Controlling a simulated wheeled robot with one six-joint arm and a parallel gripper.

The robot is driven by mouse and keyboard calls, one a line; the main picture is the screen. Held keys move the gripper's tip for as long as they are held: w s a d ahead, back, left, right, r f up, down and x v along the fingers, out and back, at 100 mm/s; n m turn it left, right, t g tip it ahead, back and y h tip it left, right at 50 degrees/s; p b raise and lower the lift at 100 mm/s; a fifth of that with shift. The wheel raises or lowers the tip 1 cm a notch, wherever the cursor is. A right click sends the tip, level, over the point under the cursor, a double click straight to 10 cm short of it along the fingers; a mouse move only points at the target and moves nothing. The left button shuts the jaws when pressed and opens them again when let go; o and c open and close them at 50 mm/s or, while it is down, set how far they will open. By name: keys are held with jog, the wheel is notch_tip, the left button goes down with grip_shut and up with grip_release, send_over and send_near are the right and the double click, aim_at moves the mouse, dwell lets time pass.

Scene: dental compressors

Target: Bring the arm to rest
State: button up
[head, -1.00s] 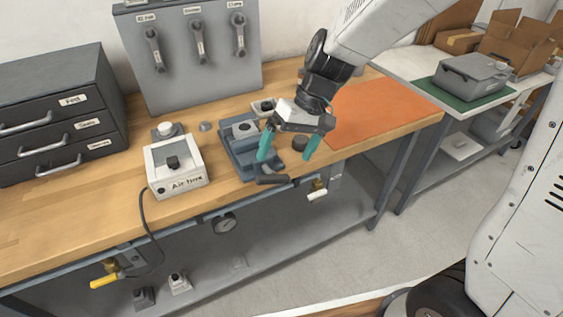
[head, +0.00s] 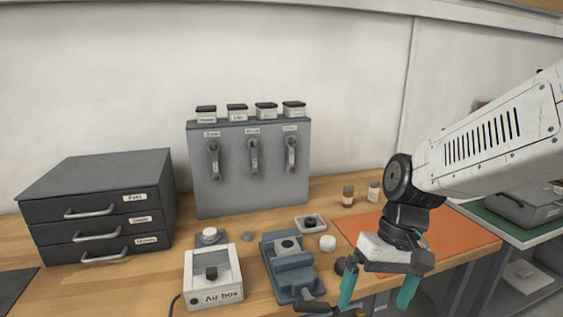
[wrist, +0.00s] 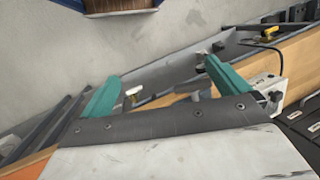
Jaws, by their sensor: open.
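My gripper (head: 380,290) has two teal fingers, spread apart with nothing between them. In the head view it hangs at the front edge of the wooden bench (head: 150,290), in front of the orange mat (head: 455,235) and right of the blue-grey vise-like fixture (head: 290,272). My arm reaches in from the right. In the wrist view the open fingers (wrist: 165,92) show above the floor and the bench side, with no object in them.
The air box (head: 213,278), a white round piece (head: 327,243) and a small tray (head: 310,224) stand on the bench. A dark drawer unit (head: 95,205) is at left. A grey panel with levers (head: 250,170) stands behind. A grey case (head: 525,205) is at far right.

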jog(key=s+d+r+m+t+h, duration=0.1)
jog(key=s+d+r+t+h, duration=0.1)
jog(key=s+d+r, duration=0.5)
jog(key=shift+s+d+r+m+t+h, duration=0.35)
jog(key=shift+s+d+t, duration=0.75)
jog(key=shift+s, duration=1.2)
jog(key=shift+d+g, duration=0.25)
jog(key=shift+g, duration=0.05)
